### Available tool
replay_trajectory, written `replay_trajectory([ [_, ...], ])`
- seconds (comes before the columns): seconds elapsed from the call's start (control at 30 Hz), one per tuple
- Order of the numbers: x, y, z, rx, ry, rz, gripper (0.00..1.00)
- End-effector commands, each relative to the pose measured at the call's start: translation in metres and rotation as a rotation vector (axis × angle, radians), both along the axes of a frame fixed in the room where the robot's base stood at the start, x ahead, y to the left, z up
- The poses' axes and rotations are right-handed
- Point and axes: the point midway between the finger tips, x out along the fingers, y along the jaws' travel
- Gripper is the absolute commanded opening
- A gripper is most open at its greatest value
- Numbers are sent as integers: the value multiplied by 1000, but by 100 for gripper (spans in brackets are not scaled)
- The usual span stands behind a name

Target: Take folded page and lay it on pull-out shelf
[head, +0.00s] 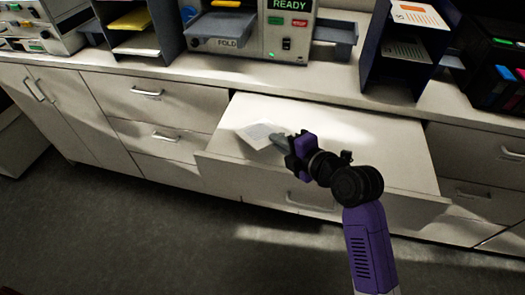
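The folded page (259,135) is a small white sheet with faint grey print. It shows at the left part of the pull-out shelf (370,150), a pale board drawn out from the cabinet under the counter. My gripper (284,141) is at the page's right edge, with its fingertips over or against it. I cannot tell whether the fingers are closed on the page, or whether the page rests on the shelf or is just above it. My purple and black arm comes in from the lower right and covers part of the shelf front.
A folding machine (287,45) with a green READY display stands on the counter, with a side tray (335,35) at its right. Dark paper racks (405,50) stand on both sides. A black printer (495,60) is at far right. The shelf's middle and right are clear.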

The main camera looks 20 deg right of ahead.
Motion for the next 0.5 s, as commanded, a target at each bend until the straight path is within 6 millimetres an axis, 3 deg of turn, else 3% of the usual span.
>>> replay_trajectory([
  [0.1, 0, 0, -14, 0, -1, 0, 0],
  [0.47, 0, 0, -15, 0, -1, 0, 0],
  [0.5, 0, 0, -15, 0, 0, 0, 12],
])
